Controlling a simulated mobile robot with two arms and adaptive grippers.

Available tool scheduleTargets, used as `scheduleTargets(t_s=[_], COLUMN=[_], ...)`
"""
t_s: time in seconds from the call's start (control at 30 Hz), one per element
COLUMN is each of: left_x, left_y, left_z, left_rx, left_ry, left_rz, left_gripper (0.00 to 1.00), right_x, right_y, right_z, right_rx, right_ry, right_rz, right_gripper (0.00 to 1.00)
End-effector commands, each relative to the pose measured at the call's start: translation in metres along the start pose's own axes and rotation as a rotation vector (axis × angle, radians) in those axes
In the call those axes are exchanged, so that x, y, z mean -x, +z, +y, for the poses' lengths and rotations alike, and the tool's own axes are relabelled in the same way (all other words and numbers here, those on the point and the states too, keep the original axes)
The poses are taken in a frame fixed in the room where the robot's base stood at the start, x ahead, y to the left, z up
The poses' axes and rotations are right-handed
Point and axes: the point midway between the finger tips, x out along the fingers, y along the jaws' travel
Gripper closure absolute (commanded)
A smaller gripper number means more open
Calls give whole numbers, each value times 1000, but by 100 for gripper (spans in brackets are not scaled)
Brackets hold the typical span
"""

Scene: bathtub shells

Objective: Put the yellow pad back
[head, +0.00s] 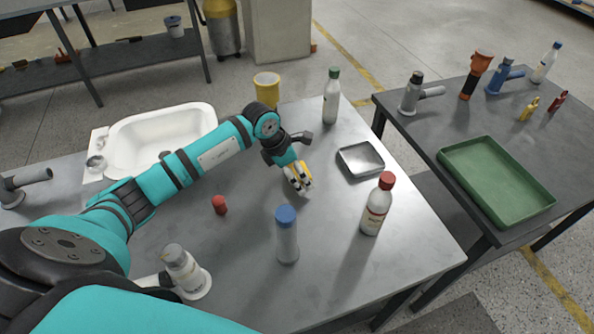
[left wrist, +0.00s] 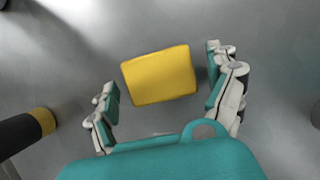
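The yellow pad (left wrist: 160,75) lies flat on the grey table in the left wrist view, slightly tilted in the picture. My left gripper (left wrist: 167,100) is open, with one finger on each side of the pad and a gap to both. In the head view the left gripper (head: 299,183) points down at the table, left of a small square metal tray (head: 361,160). Bits of yellow show around its fingers there, and the gripper hides most of the pad. My right gripper is not in view.
A yellow cup (head: 266,88) and white basin (head: 160,135) are farther back. A green tray (head: 495,180) lies on the right table.

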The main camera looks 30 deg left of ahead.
Motion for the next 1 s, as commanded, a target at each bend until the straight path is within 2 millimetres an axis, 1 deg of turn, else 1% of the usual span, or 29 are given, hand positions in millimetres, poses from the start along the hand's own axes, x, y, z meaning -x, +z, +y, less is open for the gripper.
scheduleTargets(t_s=[0.23,0.3,0.37,0.47,0.7,0.8,0.9,1.0], left_x=[1,4,8,24,76,95,109,118], left_y=[0,2,1,1,1,0,1,0], left_z=[0,0,1,2,1,1,1,0], left_rx=[0,0,-1,-2,-3,-1,-1,0], left_ry=[0,0,2,4,4,4,3,1], left_rz=[0,0,-1,-2,-1,0,-1,0], left_gripper=[10,10,10,10,10,10,10,10], right_x=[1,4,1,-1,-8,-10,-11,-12], right_y=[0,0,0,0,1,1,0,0], right_z=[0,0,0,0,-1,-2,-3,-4], right_rx=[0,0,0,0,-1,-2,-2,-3], right_ry=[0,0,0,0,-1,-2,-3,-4], right_rz=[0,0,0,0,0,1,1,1], right_gripper=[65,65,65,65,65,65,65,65])
